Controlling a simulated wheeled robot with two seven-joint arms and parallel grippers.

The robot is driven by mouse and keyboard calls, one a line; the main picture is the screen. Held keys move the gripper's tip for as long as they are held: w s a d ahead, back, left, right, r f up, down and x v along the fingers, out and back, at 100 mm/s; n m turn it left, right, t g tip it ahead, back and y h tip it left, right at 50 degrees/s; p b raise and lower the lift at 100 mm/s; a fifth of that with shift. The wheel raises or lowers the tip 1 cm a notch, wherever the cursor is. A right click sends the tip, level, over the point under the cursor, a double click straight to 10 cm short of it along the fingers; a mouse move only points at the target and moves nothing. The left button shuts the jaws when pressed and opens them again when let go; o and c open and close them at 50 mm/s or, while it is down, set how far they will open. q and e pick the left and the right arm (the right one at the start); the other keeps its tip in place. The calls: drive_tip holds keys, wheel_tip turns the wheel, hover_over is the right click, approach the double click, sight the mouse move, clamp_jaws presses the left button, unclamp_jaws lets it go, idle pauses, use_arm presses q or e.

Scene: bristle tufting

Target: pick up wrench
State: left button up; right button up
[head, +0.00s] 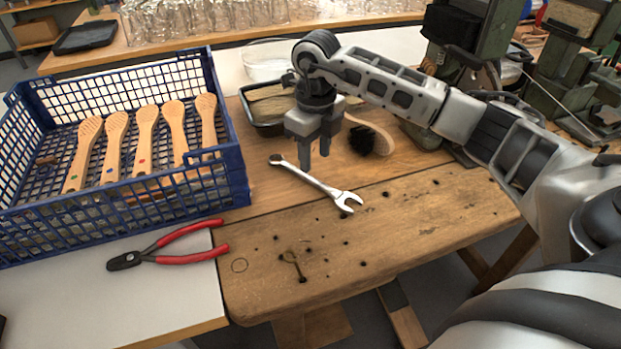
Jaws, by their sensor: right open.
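A silver combination wrench (318,185) lies flat on the wooden bench. Its ring end points to the upper left and its open jaw end to the lower right. My right gripper (315,152) hangs pointing down above the bench, just above and behind the wrench's upper half in the picture. Its fingers are apart and hold nothing. The wrench is fully visible and appears untouched. My left gripper does not show.
A blue crate (235,165) with several wooden brush handles stands at left. Red-handled pliers (170,247) lie in front of it. A dark tray (262,118) and a black-bristled brush (370,137) sit behind the wrench. Green machinery (462,50) stands at back right. The bench's front is mostly clear.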

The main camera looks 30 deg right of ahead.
sight(312, 178)
drive_tip(key=f, duration=0.5)
drive_tip(key=shift+w+a+f, duration=0.1)
drive_tip(key=shift+a+f, duration=0.05)
drive_tip(key=shift+a, duration=0.1)
clamp_jaws()
